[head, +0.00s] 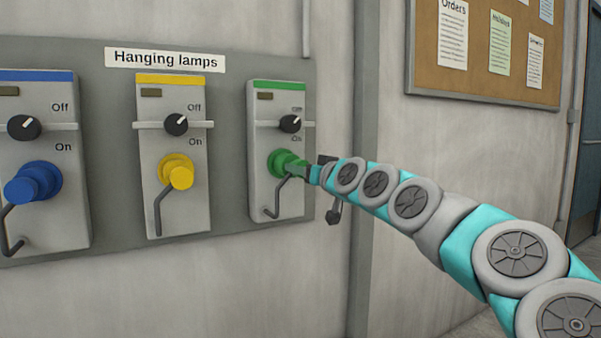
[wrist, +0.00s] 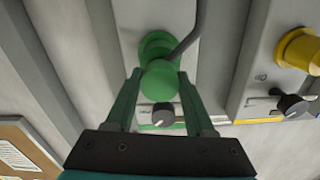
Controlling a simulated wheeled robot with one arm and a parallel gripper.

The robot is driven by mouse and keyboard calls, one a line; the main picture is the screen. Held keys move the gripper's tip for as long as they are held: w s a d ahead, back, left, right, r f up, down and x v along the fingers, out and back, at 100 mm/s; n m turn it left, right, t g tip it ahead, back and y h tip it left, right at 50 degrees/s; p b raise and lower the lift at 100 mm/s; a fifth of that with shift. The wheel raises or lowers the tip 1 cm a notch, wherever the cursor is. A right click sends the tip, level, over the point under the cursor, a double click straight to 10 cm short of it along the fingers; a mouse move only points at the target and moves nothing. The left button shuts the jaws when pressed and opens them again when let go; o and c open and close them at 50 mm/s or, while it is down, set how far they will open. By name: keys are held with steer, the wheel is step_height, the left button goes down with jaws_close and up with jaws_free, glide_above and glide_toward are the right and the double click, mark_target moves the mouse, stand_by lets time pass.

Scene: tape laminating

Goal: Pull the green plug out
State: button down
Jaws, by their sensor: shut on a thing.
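The green plug (head: 281,162) sits at the socket of the right-hand box (head: 262,205), which has a green stripe on top. My gripper (head: 300,172) reaches it from the right and is shut on the plug. In the wrist view the two green fingers of my gripper (wrist: 160,100) stand on either side of the green plug (wrist: 159,79). A green ring (wrist: 157,46) shows behind the plug at the socket. Whether the plug is fully seated I cannot tell. A grey cable (wrist: 184,45) runs from the plug.
The black knob (head: 290,124) of the green box is just above the plug. To the left are a yellow plug (head: 178,172) and a blue plug (head: 33,184) on their own boxes. A notice board (head: 485,80) hangs at the upper right.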

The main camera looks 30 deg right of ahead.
steer(key=shift+c, duration=1.3)
jaws_free()
steer(key=shift+s, duration=0.15)
steer(key=shift+s, duration=0.1)
steer(key=s+b, duration=0.1)
steer(key=s, duration=0.6)
steer(key=shift+s+d, duration=0.15)
steer(key=shift+s, duration=0.15)
